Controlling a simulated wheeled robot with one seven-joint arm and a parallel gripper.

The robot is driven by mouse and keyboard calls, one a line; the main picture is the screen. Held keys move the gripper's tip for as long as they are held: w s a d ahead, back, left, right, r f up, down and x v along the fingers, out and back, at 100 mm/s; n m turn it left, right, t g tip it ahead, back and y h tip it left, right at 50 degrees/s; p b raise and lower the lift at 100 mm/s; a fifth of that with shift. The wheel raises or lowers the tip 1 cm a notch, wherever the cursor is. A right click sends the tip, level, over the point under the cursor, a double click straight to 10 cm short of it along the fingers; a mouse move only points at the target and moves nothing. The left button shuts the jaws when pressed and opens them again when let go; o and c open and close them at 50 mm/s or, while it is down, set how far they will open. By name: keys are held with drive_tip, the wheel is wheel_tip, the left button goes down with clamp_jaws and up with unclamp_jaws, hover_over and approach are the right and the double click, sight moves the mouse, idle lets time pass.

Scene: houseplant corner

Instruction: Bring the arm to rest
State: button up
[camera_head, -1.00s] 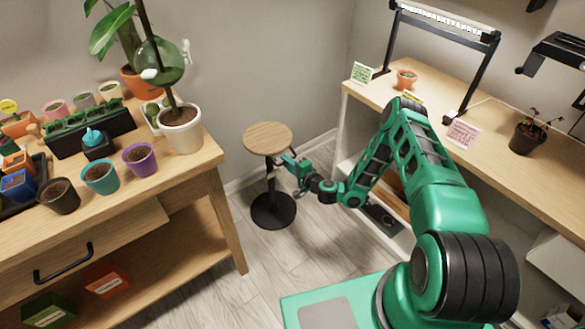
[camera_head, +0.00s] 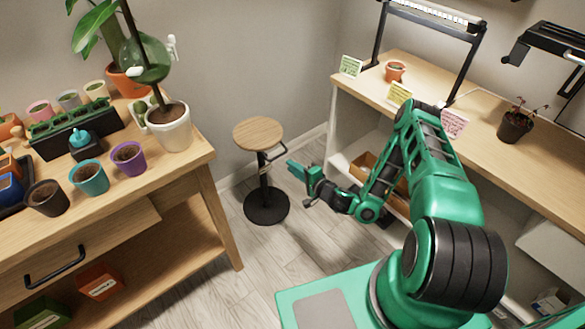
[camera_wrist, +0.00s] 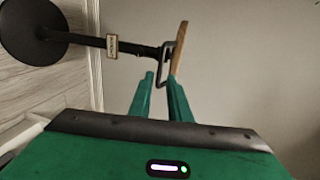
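My gripper (camera_head: 293,166) is out over the floor gap between the two benches, at the end of my bent green arm. A round wooden stool (camera_head: 258,133) on a black post and base stands just left of the gripper in the head view. In the wrist view the stool seat (camera_wrist: 179,48) appears sideways beyond the fingertips. I see no contact between the gripper and the stool.
A left bench (camera_head: 180,164) holds several pots and a tall plant in a white pot (camera_head: 170,130). A right bench (camera_head: 480,128) carries a small terracotta pot (camera_head: 395,71), note cards, a lamp frame and a dark pot (camera_head: 515,126). Bare floor (camera_head: 240,285) lies between them.

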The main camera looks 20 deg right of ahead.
drive_tip(key=shift+r, duration=0.1)
drive_tip(key=s+a+r+n+g+y, duration=0.1)
drive_tip(key=s+r+n+g+y, duration=0.1)
drive_tip(key=r+n+g, duration=0.35)
drive_tip(key=s+a+r+n+g+y, duration=0.1)
drive_tip(key=s+r+n+g+y, duration=0.15)
drive_tip(key=r+n, duration=0.55)
drive_tip(key=s+d+r+m+g+h, duration=0.1)
drive_tip(key=s+d+r+g+h, duration=0.55)
drive_tip(key=s+d+r, duration=1)
drive_tip(key=s+d+r+m+h, duration=0.1)
drive_tip(key=s+r, duration=0.4)
drive_tip(key=s, duration=0.6)
drive_tip(key=s+d+r+m+h, duration=0.2)
drive_tip(key=s+r+m, duration=0.2)
drive_tip(key=s, duration=0.7)
drive_tip(key=shift+d+r+h, duration=0.2)
drive_tip(key=shift+r+h, duration=0.2)
drive_tip(key=shift+r, duration=0.45)
